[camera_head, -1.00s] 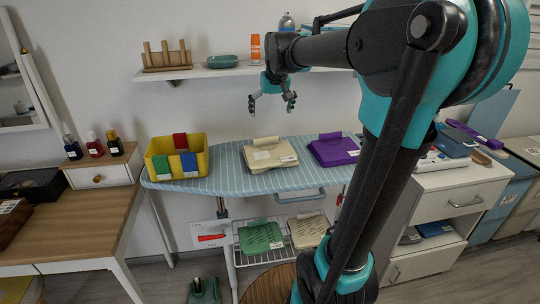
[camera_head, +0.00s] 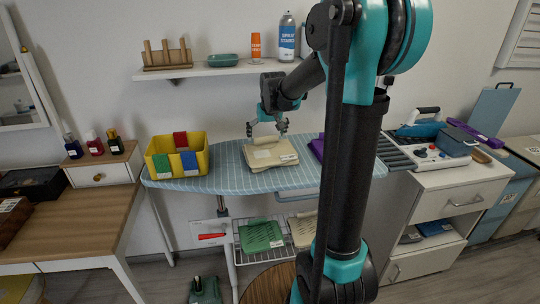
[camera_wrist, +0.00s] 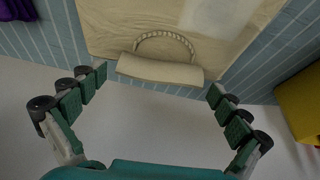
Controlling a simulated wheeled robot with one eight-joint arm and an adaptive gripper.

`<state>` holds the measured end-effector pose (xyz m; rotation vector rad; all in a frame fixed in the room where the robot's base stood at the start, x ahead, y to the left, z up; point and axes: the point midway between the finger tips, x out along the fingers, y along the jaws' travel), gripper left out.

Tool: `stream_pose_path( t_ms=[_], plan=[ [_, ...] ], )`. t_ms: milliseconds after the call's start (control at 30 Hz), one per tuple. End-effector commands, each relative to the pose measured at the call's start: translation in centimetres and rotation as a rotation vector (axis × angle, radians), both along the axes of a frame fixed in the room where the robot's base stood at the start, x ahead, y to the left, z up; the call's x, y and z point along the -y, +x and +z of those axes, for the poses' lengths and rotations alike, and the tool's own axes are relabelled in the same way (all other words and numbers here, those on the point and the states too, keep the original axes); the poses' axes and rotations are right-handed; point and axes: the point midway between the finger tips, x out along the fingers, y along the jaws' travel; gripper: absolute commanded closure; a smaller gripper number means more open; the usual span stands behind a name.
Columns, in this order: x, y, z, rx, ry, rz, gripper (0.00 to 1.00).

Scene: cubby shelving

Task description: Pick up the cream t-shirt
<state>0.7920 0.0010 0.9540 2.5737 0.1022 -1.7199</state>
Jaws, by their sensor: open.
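The cream t-shirt (camera_head: 266,155) lies folded on the blue striped ironing board, with a pale tag at its right edge. It also shows in the wrist view (camera_wrist: 160,35), with its rolled collar edge toward my gripper. My gripper (camera_head: 266,132) is open and empty, just above the t-shirt's back edge in the head view. In the wrist view, my gripper's fingers (camera_wrist: 155,85) are spread wide on either side of the collar edge. I cannot tell whether they touch the cloth.
A yellow bin (camera_head: 202,160) with coloured cloths stands left on the ironing board (camera_head: 230,178). A purple garment (camera_head: 318,147) lies to the right, partly behind my arm. A wall shelf (camera_head: 205,70) hangs above. A wire rack below holds a green garment (camera_head: 261,236).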

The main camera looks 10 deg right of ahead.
Motion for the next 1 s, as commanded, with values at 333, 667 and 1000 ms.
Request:
stream_pose_path(
  t_ms=[333, 667, 1000],
  plan=[
    [0.01, 0.15, -0.36, 0.0, 0.0, -0.001, 0.07],
    [0.01, 0.15, -0.35, 0.0, 0.0, -0.001, 0.48],
    [0.01, 0.15, -0.33, 0.0, 0.0, -0.001, 0.65]
  ],
)
